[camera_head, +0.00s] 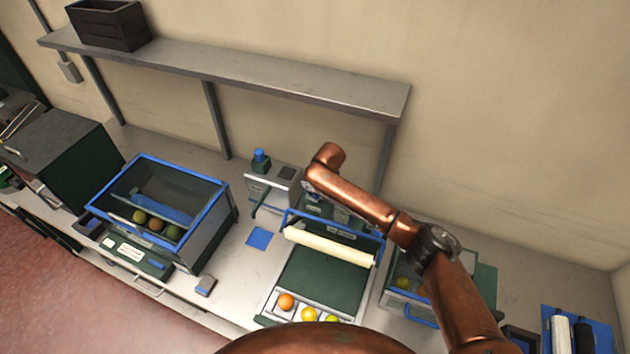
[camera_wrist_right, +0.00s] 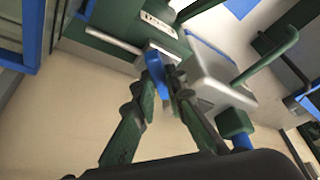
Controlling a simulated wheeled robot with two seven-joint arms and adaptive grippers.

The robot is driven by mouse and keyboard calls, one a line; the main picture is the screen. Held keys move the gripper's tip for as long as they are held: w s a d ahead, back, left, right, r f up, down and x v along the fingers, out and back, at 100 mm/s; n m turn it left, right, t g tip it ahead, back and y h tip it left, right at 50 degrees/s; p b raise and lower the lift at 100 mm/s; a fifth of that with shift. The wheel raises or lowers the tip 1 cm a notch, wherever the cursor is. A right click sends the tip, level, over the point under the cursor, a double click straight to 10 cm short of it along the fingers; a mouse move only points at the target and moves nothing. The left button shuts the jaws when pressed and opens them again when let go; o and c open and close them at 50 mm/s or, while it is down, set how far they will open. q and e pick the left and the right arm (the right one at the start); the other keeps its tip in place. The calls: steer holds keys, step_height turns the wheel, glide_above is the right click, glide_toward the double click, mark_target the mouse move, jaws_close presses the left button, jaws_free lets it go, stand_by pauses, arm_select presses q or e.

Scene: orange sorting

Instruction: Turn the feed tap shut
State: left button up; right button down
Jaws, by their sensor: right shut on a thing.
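In the right wrist view, the two dark green fingers of my right gripper (camera_wrist_right: 166,80) are closed around a blue lever (camera_wrist_right: 154,68), which looks like the feed tap's handle. The lever stands at a small grey fitting below a green housing with a white label (camera_wrist_right: 158,22). In the head view, my copper right arm reaches from the lower right to the back of the feed machine with the cream roller (camera_head: 330,246). The arm hides the tap there, and the gripper is mostly hidden too. My left gripper is not in view.
A grey box (camera_head: 272,186) with a blue-capped green knob (camera_head: 260,158) stands left of the arm. Several fruits lie at the machine's front tray (camera_head: 270,304). A blue-framed glass bin (camera_head: 222,205) stands at left. A shelf (camera_head: 300,88) runs above the bench.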

steer(key=m+p, duration=0.1)
steer(key=m+h+p, duration=0.1)
steer(key=m, duration=0.1)
steer(key=shift+s+a+r+p, duration=0.1)
steer(key=shift+a+r+p, duration=0.1)
steer(key=shift+p, duration=0.15)
steer(key=m+h+p, duration=0.1)
steer(key=m, duration=0.1)
steer(key=shift+a+f+m, duration=0.1)
steer(key=shift+f+m, duration=0.05)
steer(key=shift+m, duration=0.15)
steer(key=shift+m+h+p, duration=0.4)
steer(key=shift+m, duration=0.4)
steer(key=shift+f+m+h, duration=0.1)
steer(key=shift+m+h, duration=0.3)
steer(key=shift+m, duration=0.8)
steer(key=c, duration=2)
jaws_free()
steer(key=shift+o, duration=0.2)
steer(key=shift+r, duration=0.2)
